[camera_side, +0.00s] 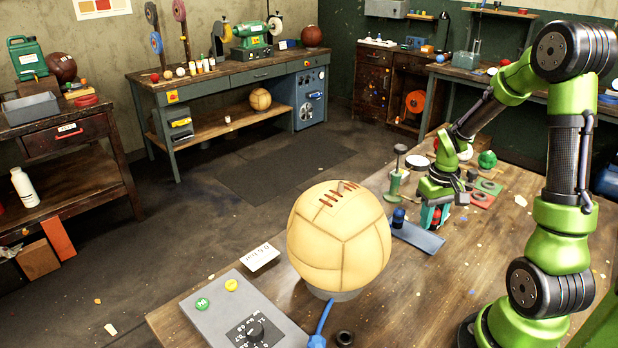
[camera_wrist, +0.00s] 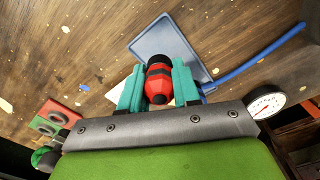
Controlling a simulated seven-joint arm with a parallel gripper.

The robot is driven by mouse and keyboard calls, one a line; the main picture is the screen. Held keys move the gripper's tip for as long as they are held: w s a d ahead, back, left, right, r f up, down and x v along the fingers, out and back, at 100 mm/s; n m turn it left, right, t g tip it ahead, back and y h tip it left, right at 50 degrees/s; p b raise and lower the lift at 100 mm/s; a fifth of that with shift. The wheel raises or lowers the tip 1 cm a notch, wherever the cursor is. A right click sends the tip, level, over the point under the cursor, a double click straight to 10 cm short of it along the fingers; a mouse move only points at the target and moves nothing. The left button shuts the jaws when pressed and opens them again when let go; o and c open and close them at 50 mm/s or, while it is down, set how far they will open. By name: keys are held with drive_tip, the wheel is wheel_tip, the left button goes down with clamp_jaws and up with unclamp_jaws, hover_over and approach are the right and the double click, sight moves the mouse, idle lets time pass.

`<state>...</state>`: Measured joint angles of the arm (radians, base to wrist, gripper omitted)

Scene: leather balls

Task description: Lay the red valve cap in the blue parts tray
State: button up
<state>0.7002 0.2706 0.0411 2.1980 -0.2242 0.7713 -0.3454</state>
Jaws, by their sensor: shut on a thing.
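The red valve cap (camera_wrist: 158,82) has dark bands and sits between the two teal fingers of my gripper (camera_wrist: 158,88) in the wrist view. My gripper (camera_side: 436,216) is shut on it. In the side view the red cap (camera_side: 437,214) is small and partly hidden by the fingers. The blue parts tray (camera_side: 420,239) lies flat on the bench, just left of and in front of my gripper. In the wrist view the tray (camera_wrist: 185,45) extends beyond the cap, and its visible floor looks empty. The cap's height above the bench is hard to tell.
A large tan leather ball (camera_side: 338,240) stands left of the tray. A dark blue piece (camera_side: 398,218) is at the tray's left end. A blue cord (camera_wrist: 262,60) and a dial gauge (camera_wrist: 266,103) are at right in the wrist view. A grey control box (camera_side: 245,318) is in front.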

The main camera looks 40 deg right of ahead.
sight(427, 241)
drive_tip(key=shift+f, duration=2.15)
drive_tip(key=shift+f, duration=0.1)
drive_tip(key=o, duration=1)
wheel_tip(427, 241, up, 12)
drive_tip(key=shift+a+f, duration=0.1)
drive_tip(key=shift+f, duration=0.15)
drive_tip(key=shift+a+r, duration=0.1)
drive_tip(key=shift+r, duration=0.25)
drive_tip(key=s+a+r+t+y, duration=0.1)
drive_tip(key=a+r+t, duration=0.2)
drive_tip(key=a, duration=0.8)
drive_tip(key=s+a+r+n+t+y, duration=0.1)
drive_tip(key=a+r+t, duration=0.3)
drive_tip(key=a+r, duration=0.4)
drive_tip(key=a, duration=0.4)
drive_tip(key=shift+r+n, duration=0.3)
